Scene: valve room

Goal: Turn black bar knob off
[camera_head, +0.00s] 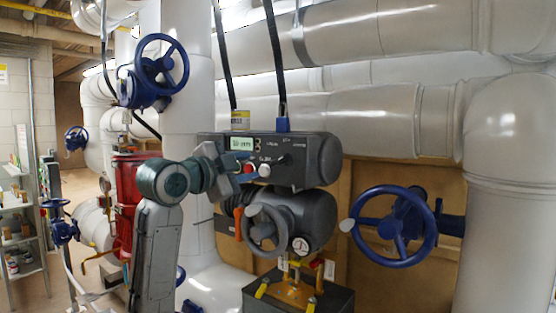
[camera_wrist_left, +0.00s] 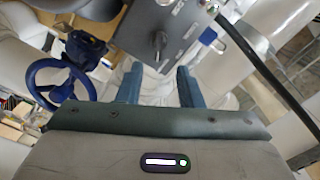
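The black bar knob (camera_head: 283,160) is on the front of a dark grey actuator box (camera_head: 315,150), right of a small display. It also shows in the left wrist view (camera_wrist_left: 160,42), on the grey panel just beyond my fingertips and roughly in line with the gap between them. My left gripper (camera_wrist_left: 158,70) is open, with two blue fingers apart and nothing between them. In the head view my left gripper (camera_head: 246,173) is in front of the box's lower left, left of the knob. My right gripper is in neither view.
A red button (camera_head: 250,168) and a white round knob (camera_head: 264,170) sit close to my left gripper. A grey handwheel (camera_head: 264,230) is below the box. A blue handwheel (camera_head: 394,227) stands to the right, another (camera_head: 161,65) at upper left.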

